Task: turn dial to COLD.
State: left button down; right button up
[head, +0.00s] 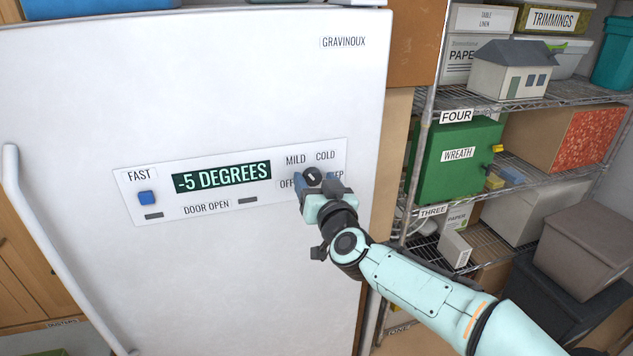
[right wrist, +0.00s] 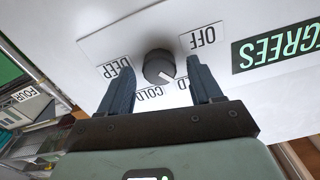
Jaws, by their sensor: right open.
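The dial (head: 312,174) is a small dark round knob on the white control panel (head: 160,178) of the freezer door. Labels MILD, COLD, OFF and a partly hidden DEEP surround it. In the right wrist view the dial (right wrist: 158,66) has a white pointer mark aimed at the side between COLD (right wrist: 150,97) and the partly covered MILD label, closer to MILD. My right gripper (head: 317,181) is open at the panel, with one blue finger on each side of the dial. Gaps show between fingers and dial in the wrist view. My left gripper is not in view.
The panel also has a blue FAST button (head: 147,198) and a green display (head: 222,176) reading -5 DEGREES. A long white door handle (head: 45,235) runs down the left. Wire shelving (head: 540,172) with boxes and a green WREATH box (head: 455,163) stands at right.

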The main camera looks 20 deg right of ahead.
jog(key=c, duration=1)
jog(key=shift+c, duration=0.2)
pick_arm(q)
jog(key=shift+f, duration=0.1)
pick_arm(e)
jog(key=shift+m, duration=0.4)
jog(key=m, duration=0.2)
jog(key=shift+d+f+m+b, duration=0.1)
jog(key=shift+m+b, duration=0.3)
jog(key=m+b, duration=0.1)
jog(key=m, duration=0.2)
jog(key=shift+m, duration=0.4)
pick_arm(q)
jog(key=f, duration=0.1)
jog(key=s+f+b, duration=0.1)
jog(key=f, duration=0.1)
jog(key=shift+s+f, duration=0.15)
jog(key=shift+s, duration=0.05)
pick_arm(e)
jog(key=m, duration=0.6)
jog(key=shift+m, duration=0.3)
